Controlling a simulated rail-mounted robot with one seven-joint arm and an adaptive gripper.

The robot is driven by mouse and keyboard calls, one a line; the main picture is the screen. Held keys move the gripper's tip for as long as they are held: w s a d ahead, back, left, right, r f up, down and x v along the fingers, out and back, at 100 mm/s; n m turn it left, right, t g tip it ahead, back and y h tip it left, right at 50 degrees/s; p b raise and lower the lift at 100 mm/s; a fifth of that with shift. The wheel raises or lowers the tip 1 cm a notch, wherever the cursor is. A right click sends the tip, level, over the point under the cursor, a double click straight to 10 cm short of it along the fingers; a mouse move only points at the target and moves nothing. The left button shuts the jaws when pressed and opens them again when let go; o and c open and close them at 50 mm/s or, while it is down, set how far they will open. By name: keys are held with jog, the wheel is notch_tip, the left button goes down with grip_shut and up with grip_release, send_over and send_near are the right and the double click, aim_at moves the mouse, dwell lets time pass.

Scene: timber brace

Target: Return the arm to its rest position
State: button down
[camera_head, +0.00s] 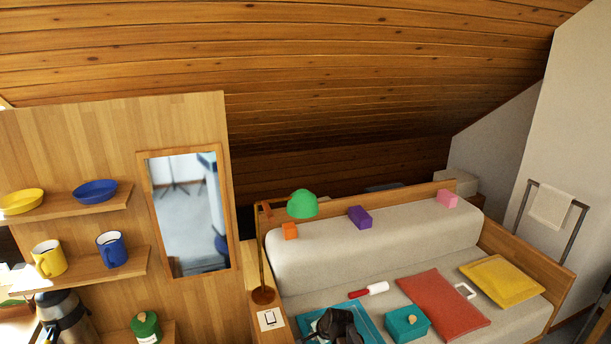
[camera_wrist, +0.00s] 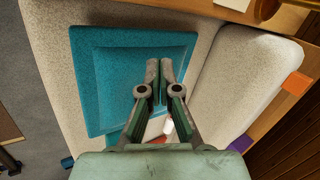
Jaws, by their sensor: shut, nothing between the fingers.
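My gripper (camera_head: 338,326) shows as a dark shape at the bottom of the head view, in front of the teal tray (camera_head: 368,318) on the sofa seat. In the wrist view the gripper (camera_wrist: 160,78) points down over the teal tray (camera_wrist: 105,82). Its two fingers are together with nothing between them. The tray looks empty where it shows. I cannot tell the exact height of the fingertips above it. Most of my arm is out of the head view.
The sofa seat also holds a teal box (camera_head: 408,324), a red-and-white roller (camera_head: 368,290), a red cushion (camera_head: 443,303), a yellow cushion (camera_head: 502,280) and a white-framed item (camera_head: 465,290). Shelves with mugs (camera_head: 112,249) are further left.

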jog(key=s+d+n+g+h, duration=0.25)
jog(key=s+d+n, duration=0.4)
jog(key=s, duration=0.35)
jog(key=s+d+n+g+h, duration=0.1)
jog(key=s+d+n+g, duration=0.2)
jog(key=s+d+n, duration=0.55)
jog(key=s+f+m+g, duration=0.1)
jog(key=s+f+g, duration=0.1)
jog(key=s+f, duration=0.4)
jog(key=s+f+m+g, duration=0.1)
jog(key=s+f, duration=0.6)
jog(key=s, duration=0.8)
jog(key=s+a+f+m+g, duration=0.1)
jog(key=s+f+g, duration=0.2)
jog(key=s+f, duration=0.3)
jog(key=s, duration=0.4)
jog(key=shift+s+f+m+g, duration=0.35)
jog(key=shift+m, duration=0.05)
